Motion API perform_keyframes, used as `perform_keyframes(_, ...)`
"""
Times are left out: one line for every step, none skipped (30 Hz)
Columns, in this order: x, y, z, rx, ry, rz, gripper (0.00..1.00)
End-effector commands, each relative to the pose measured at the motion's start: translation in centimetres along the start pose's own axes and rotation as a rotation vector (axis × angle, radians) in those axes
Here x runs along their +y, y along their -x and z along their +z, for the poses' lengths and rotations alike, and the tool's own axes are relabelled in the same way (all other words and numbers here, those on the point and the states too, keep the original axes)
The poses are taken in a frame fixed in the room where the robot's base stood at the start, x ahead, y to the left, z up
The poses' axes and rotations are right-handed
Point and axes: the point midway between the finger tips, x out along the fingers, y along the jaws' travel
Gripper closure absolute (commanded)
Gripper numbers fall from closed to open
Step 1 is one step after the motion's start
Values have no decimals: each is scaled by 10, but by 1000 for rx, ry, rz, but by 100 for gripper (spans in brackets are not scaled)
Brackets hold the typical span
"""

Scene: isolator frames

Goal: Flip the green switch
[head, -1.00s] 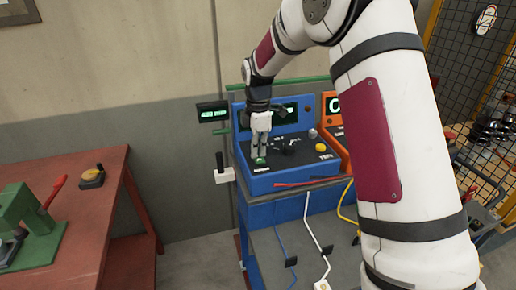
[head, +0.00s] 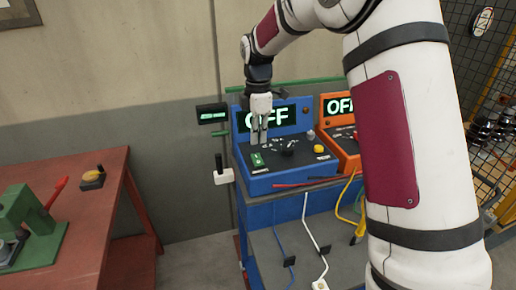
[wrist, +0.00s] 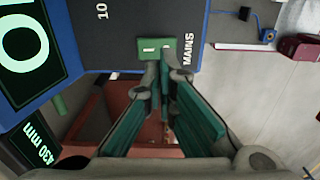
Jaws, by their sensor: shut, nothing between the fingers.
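The green switch (head: 257,159) sits at the front left of the blue console's (head: 275,187) dark panel. In the wrist view the green rocker (wrist: 148,47) lies beside the word MAINS, partly covered by my fingertips. My gripper (head: 259,141) is shut and empty, pointing down above and slightly behind the switch in the head view. Its fingertips also show in the wrist view (wrist: 161,60); whether they touch anything is hard to tell, but they look apart from the switch. The blue console's display (head: 281,116) reads OFF, partly hidden by my gripper.
An orange console (head: 347,146) with an OFF display stands to the right. A black knob (head: 288,148) and a yellow button (head: 319,149) share the blue panel. A small readout (head: 212,114) and a lever box (head: 222,176) are at the left. A red table (head: 95,205) stands further left.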

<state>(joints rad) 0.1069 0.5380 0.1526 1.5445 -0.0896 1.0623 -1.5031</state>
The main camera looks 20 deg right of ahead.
Motion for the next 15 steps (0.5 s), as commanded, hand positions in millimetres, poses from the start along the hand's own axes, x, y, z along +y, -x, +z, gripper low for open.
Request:
perform_keyframes(1,11,0,0,0,3,100)
perform_keyframes(1,17,0,0,0,3,100)
perform_keyframes(1,24,0,0,-1,3,100)
perform_keyframes(1,29,0,0,-1,3,100)
perform_keyframes(0,33,0,0,-1,2,100)
perform_keyframes(1,38,0,0,-1,1,100)
perform_keyframes(1,42,0,0,-1,2,100)
perform_keyframes(0,45,0,0,-1,1,100)
perform_keyframes(0,49,0,0,-1,0,100)
perform_keyframes(0,51,0,0,0,0,100)
perform_keyframes(0,53,0,0,0,0,100)
perform_keyframes(0,54,0,0,0,-1,100)
perform_keyframes(0,56,0,0,0,-1,100)
perform_keyframes(0,56,0,0,0,-1,100)
perform_keyframes(0,57,0,0,0,-2,100)
